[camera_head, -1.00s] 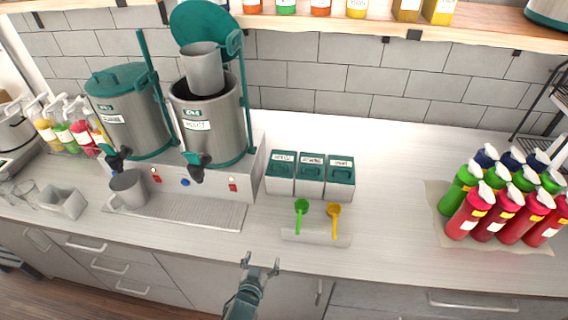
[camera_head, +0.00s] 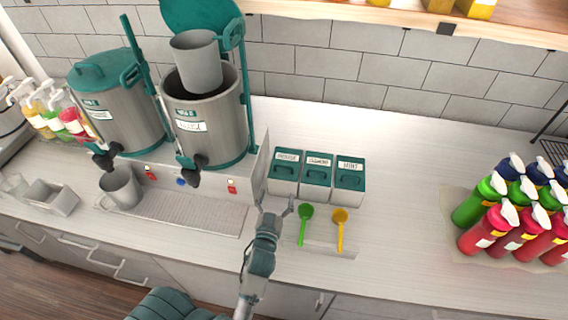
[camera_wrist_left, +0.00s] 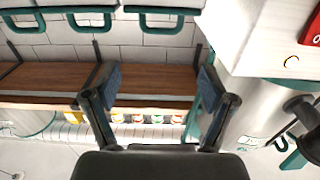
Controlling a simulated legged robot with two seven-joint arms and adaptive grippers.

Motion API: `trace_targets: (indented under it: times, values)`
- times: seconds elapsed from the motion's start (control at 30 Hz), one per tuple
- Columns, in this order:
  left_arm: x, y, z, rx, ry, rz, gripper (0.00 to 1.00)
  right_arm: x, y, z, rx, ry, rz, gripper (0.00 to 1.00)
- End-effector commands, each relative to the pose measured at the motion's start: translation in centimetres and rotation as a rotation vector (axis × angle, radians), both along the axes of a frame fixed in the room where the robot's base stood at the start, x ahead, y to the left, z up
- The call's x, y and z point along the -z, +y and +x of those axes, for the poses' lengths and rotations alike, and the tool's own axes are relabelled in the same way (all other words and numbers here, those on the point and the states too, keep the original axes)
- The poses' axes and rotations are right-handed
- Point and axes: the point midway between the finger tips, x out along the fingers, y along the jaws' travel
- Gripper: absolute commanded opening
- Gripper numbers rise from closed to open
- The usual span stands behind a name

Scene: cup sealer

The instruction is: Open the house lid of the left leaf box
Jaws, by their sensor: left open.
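The left leaf box (camera_head: 282,187) is a grey box with a closed dark green house lid (camera_head: 285,165), a white label and a raised handle. It stands at the left end of a row of three, beside the dispenser base. In the left wrist view, which looks inverted, its green lid handle (camera_wrist_left: 160,28) is at the top, right of two similar handles. My left gripper (camera_head: 275,203) is open and empty, with its fingertips just in front of the left box. Both fingers show in the left wrist view (camera_wrist_left: 160,85), apart from the handle. My right gripper is not in view.
The middle box (camera_head: 316,188) and right box (camera_head: 349,190) adjoin on the right. A green scoop (camera_head: 304,225) and a yellow scoop (camera_head: 340,230) lie on a rest close right of my gripper. The dispenser (camera_head: 207,115) stands left. Bottles (camera_head: 510,215) stand far right; counter between is clear.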

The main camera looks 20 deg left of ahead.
Motion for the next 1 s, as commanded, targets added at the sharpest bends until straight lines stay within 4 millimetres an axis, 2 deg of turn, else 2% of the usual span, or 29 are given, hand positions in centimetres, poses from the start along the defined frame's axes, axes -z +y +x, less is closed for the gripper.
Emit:
trace_targets:
  times: [0.1, 0.3, 0.5, 0.7, 0.97, 1.0]
  values:
    - [-0.4, 0.7, 3.0, 0.000, -0.001, 0.003, 0.83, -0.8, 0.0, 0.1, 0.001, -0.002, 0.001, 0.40]
    - [-0.3, 1.9, 7.5, 0.000, 0.000, 0.002, 0.83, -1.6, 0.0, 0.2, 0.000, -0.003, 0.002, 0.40]
    - [-0.2, 2.7, 10.6, 0.000, 0.000, 0.000, 0.83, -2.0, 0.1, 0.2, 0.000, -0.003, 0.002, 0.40]
    - [-0.1, 3.1, 11.9, -0.001, 0.001, 0.000, 0.83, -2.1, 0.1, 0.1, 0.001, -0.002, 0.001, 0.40]
    - [-0.1, 3.1, 11.9, 0.000, 0.001, 0.000, 0.83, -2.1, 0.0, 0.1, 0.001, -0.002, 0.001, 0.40]
    - [-0.1, 3.1, 11.9, 0.000, 0.001, 0.000, 0.73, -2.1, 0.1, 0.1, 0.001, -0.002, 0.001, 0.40]
